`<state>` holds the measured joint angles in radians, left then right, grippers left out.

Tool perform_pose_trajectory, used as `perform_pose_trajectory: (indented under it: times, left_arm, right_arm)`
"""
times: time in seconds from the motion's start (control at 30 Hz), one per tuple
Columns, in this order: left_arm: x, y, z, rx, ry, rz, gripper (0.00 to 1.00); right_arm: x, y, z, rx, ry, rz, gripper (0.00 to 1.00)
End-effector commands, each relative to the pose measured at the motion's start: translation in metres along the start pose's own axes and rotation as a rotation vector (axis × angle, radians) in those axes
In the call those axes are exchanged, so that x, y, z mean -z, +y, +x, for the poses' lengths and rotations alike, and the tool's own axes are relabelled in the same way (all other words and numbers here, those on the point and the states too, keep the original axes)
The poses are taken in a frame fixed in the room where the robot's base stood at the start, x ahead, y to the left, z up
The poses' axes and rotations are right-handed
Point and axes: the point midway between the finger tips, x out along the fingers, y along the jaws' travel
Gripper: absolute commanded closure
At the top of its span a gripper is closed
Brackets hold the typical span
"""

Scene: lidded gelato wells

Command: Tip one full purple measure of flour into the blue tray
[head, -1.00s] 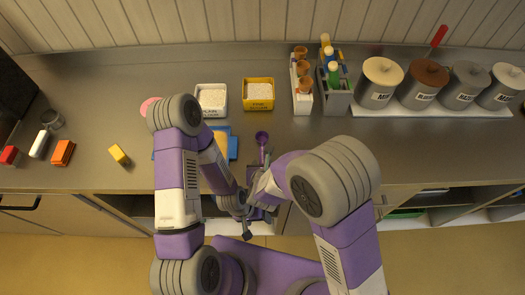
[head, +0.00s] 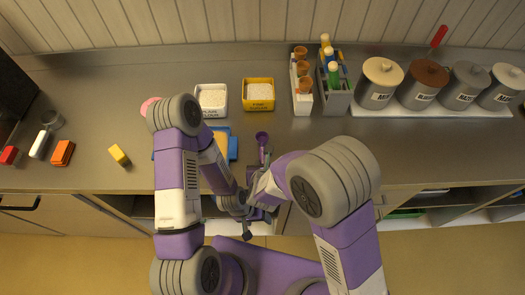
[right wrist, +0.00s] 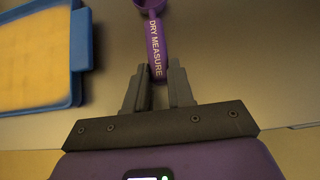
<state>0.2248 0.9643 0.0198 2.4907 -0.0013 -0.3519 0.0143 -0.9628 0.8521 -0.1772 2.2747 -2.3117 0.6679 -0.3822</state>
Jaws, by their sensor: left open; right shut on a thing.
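The purple measure (head: 262,137) is over the counter's front part, right of the blue tray (head: 233,148); I see no flour in its cup. My right gripper (head: 264,172) is shut on its handle, which reads "DRY MEASURE" in the right wrist view (right wrist: 157,45). The cup is partly cut off there. The blue tray has a tan inside and is partly hidden by my left arm; it also shows in the right wrist view (right wrist: 78,40). My left gripper (head: 247,228) is open and empty by the counter's front edge. A white tub (head: 201,112) and a yellow tub (head: 258,106) hold white flour.
A bottle rack (head: 337,100), a holder with brown cones (head: 302,100) and several lidded pots (head: 381,80) stand right of the tubs. A yellow block (head: 119,154), an orange block (head: 62,152) and other small items lie left. Bare counter lies right of the measure.

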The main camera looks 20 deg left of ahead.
Motion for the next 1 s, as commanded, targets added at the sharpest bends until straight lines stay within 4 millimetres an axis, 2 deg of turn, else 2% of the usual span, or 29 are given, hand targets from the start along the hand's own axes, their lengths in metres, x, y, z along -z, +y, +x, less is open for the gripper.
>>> perform_pose_trajectory:
  times: [0.83, 1.0]
  left_arm:
    - [0.0, 0.003, -0.008, 0.0, 0.0, 0.0, 0.28]
    - [-0.001, 0.006, -0.016, 0.0, 0.0, 0.0, 0.28]
  right_arm:
    - [-0.011, 0.0, -0.01, 0.0, 0.0, 0.0, 1.0]
    - [-0.019, 0.0, -0.018, 0.0, 0.0, 0.002, 1.0]
